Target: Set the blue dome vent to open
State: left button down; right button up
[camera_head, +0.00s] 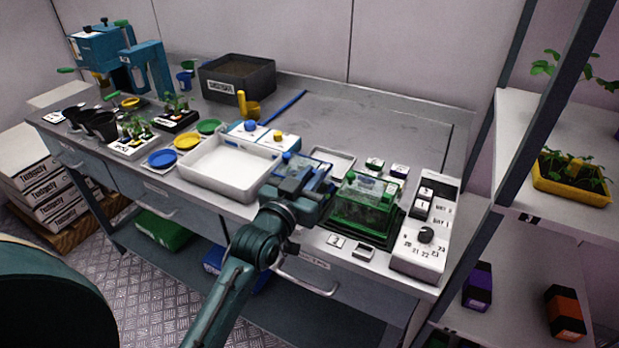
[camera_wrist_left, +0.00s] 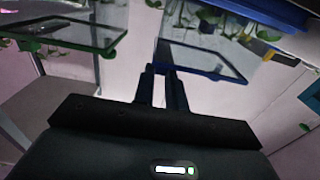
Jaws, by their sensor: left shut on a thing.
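The blue dome (camera_head: 319,178) is a clear cover with blue edges on the bench, left of the green dome (camera_head: 366,204). My left gripper (camera_head: 298,181) is over its near left part and covers much of it. The gripper is shut on a part at the top of the blue dome, apparently its vent; the fingers hide the vent and its setting. In the left wrist view, the fingers (camera_wrist_left: 161,84) are close together beside a blue-rimmed clear panel (camera_wrist_left: 205,62). My right gripper is in neither view.
A white tray (camera_head: 190,171) lies left of the domes. A white control box (camera_head: 420,259) with a black knob stands at the right end. A dark bin (camera_head: 263,84) and a blue rod (camera_head: 285,107) are behind. The back right bench top is clear.

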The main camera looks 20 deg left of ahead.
aim_at(314, 173)
pick_arm(q)
jog(key=w, duration=0.3)
jog(key=shift+w+d, duration=0.15)
jog(key=shift+w, duration=0.1)
jog(key=c, duration=1.4)
grip_release()
jog(key=shift+s, duration=0.15)
jog(key=s+a+b, duration=0.1)
jog(key=s, duration=1.2)
